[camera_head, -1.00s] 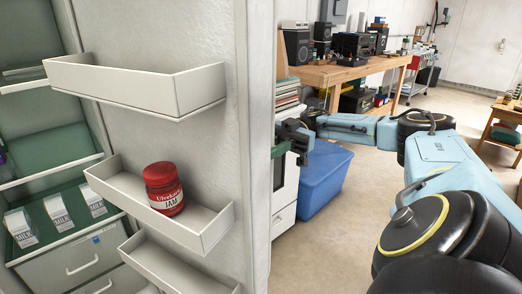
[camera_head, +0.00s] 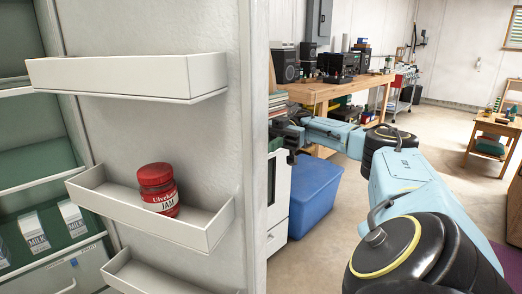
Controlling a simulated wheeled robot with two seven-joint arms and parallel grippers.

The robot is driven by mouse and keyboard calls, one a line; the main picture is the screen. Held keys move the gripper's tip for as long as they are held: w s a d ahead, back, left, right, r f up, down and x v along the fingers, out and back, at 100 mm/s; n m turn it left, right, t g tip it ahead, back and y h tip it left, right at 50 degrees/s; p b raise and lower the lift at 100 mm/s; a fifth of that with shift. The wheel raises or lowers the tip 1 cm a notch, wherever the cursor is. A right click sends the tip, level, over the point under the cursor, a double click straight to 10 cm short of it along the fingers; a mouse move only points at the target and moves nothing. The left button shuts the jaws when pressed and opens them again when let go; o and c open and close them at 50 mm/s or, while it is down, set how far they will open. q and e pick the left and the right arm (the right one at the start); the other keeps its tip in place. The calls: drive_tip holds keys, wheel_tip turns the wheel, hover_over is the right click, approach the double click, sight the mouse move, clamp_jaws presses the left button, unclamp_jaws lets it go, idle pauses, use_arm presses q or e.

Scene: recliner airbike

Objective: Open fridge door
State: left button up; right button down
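The fridge door (camera_head: 195,139) stands open, its inner side with white shelves facing me. A red jam jar (camera_head: 158,189) stands upright on the middle door shelf (camera_head: 205,232). The fridge interior (camera_head: 30,165) shows at the left, with milk cartons (camera_head: 33,232) on a shelf. My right arm comes in from the right, and my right gripper (camera_head: 284,141) is at the door's outer side, just past its free edge. The gripper's fingers are partly hidden behind the door edge, so I cannot tell whether they touch the door or its handle. My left gripper is out of view.
A blue bin (camera_head: 314,195) stands on the floor right of the door, beside a white cabinet (camera_head: 277,205). A wooden workbench (camera_head: 325,92) with equipment is behind. A small wooden table (camera_head: 494,130) is at the far right. Open floor lies between.

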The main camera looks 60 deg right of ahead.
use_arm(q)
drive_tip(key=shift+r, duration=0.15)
use_arm(e)
drive_tip(key=shift+r, duration=0.1)
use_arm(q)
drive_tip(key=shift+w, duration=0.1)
use_arm(e)
drive_tip(key=c, duration=1.6)
unclamp_jaws()
drive_tip(key=shift+w, duration=0.1)
